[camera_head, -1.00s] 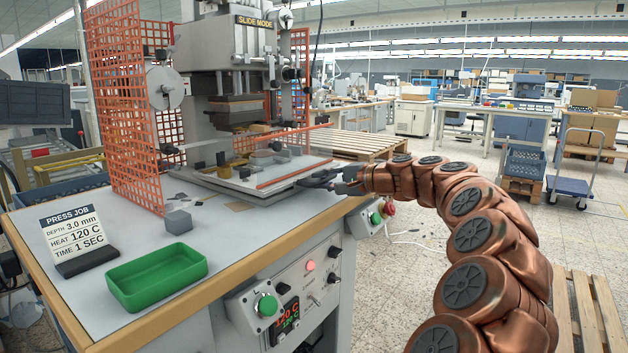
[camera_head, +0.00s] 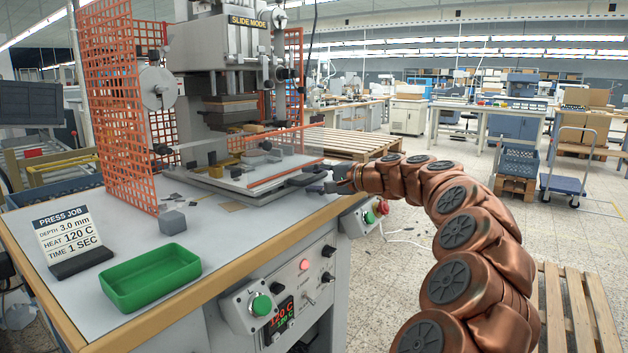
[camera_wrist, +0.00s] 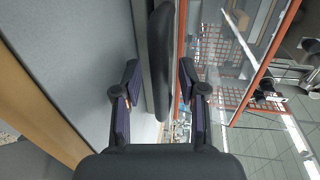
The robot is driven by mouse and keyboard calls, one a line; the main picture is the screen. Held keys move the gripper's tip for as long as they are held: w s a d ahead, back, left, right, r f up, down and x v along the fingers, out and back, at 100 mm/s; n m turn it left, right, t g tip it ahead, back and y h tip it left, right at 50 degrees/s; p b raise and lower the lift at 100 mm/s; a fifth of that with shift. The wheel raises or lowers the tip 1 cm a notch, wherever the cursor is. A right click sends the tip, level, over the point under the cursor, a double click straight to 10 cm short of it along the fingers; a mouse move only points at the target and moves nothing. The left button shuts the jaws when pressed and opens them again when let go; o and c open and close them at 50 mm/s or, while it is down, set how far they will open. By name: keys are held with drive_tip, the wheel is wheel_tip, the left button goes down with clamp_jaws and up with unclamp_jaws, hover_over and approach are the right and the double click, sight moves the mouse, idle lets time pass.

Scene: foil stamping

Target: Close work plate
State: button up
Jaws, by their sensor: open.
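The work plate (camera_head: 213,186) is a flat light slab with orange-red rails, pulled out toward the front of the press in the head view. My gripper (camera_head: 312,179) is at the plate's front right corner in the head view. In the wrist view my gripper (camera_wrist: 157,82) is open, with one finger on each side of the handle. I cannot tell whether the fingers touch it.
The press (camera_head: 230,60) stands behind, with an orange mesh guard (camera_head: 118,110) at left. A green tray (camera_head: 151,277), a small grey block (camera_head: 172,222) and a press job sign (camera_head: 68,238) sit on the table. Control buttons (camera_head: 262,305) are on the table's front.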

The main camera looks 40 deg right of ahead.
drive_tip(key=v, duration=1.2)
